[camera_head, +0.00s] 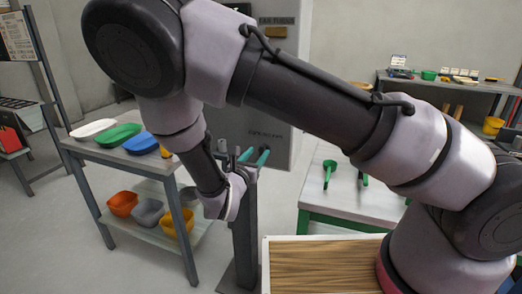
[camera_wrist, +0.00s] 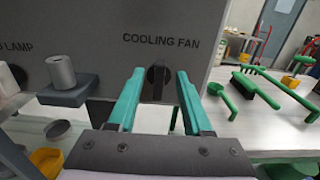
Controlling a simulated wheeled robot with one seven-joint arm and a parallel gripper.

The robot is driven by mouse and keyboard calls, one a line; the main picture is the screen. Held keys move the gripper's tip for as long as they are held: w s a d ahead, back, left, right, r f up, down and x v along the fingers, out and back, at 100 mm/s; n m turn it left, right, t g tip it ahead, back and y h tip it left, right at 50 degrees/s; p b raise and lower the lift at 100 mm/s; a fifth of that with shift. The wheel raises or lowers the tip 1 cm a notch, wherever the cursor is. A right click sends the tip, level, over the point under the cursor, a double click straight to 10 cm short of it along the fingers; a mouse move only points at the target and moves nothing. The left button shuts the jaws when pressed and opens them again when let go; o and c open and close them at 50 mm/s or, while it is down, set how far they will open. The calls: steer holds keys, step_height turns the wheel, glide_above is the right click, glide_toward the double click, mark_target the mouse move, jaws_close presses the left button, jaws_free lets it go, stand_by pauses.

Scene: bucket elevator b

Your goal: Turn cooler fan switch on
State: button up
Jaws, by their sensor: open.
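The cooling fan switch (camera_wrist: 158,80) is a dark rotary knob on a grey panel (camera_wrist: 215,20), under the label "COOLING FAN". Its grip bar looks roughly upright in the wrist view. My gripper (camera_wrist: 160,72) is open, with its two teal fingers pointing at the panel, one on each side of the knob in the picture. I cannot tell how much depth lies between the fingertips and the knob. In the head view my gripper (camera_head: 254,156) is in front of the grey cabinet (camera_head: 285,110), and the knob cannot be made out there.
A grey cylinder (camera_wrist: 61,70) stands on a dark bracket left of the switch, near a partly cut-off "LAMP" label. A table with green tools (camera_head: 330,172) is at right. A shelf unit with plates and bowls (camera_head: 122,204) is at left. A wooden-topped surface (camera_head: 320,265) is in front.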

mark_target(261, 149)
steer(key=shift+x, duration=1.75)
jaws_close()
